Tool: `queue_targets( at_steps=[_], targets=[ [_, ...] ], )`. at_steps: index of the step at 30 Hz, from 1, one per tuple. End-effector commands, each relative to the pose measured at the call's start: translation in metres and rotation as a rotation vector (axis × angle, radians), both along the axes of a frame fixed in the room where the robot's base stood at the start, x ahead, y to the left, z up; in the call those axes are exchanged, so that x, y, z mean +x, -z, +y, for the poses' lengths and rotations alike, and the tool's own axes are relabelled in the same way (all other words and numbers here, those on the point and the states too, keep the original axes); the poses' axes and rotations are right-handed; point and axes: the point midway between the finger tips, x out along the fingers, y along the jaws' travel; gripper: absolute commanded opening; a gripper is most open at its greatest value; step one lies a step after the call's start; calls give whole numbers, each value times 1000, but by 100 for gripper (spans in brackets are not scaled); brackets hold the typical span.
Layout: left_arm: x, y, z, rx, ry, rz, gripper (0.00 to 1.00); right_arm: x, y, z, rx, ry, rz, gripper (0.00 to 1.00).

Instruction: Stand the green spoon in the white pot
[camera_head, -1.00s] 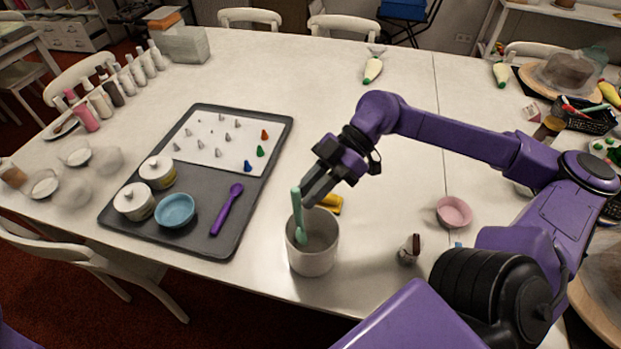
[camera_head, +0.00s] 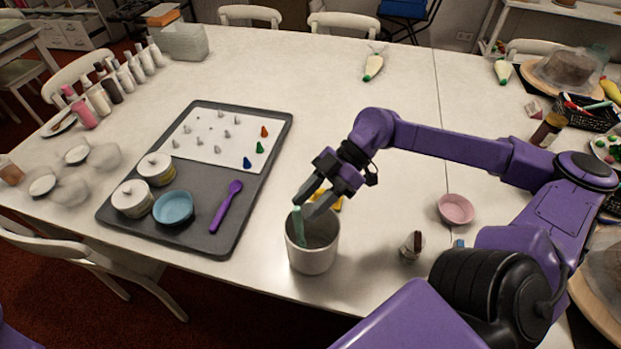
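The white pot (camera_head: 313,259) stands upright near the front edge of the table. The green spoon (camera_head: 298,228) stands inside it, leaning by the left side of the rim, with its upper end just above the rim. Its lower end is hidden in the pot. My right gripper (camera_head: 307,207) is just above the pot opening, beside the spoon's top. Its two fingers are spread apart and it looks open, with the spoon free or barely beside the fingertips. My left gripper is not in view.
A dark tray (camera_head: 222,232) with a purple spoon (camera_head: 226,207), a blue bowl (camera_head: 173,208) and lidded jars lies left of the pot. A pink bowl (camera_head: 455,209) and a small bottle (camera_head: 412,246) stand to the right. A yellow object is partly hidden behind my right gripper.

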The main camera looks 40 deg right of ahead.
Motion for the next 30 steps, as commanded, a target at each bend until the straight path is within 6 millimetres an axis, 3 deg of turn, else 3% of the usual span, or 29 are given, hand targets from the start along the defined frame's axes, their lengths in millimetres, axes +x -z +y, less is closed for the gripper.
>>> queue_targets(
  at_steps=[11,22,30],
  targets=[
    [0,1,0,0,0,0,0,1,-3,-4,1,3,-2,50],
    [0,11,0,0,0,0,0,3,-45,-72,2,4,-1,50],
    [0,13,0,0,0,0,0,3,-58,-89,0,0,0,50]
  ],
)
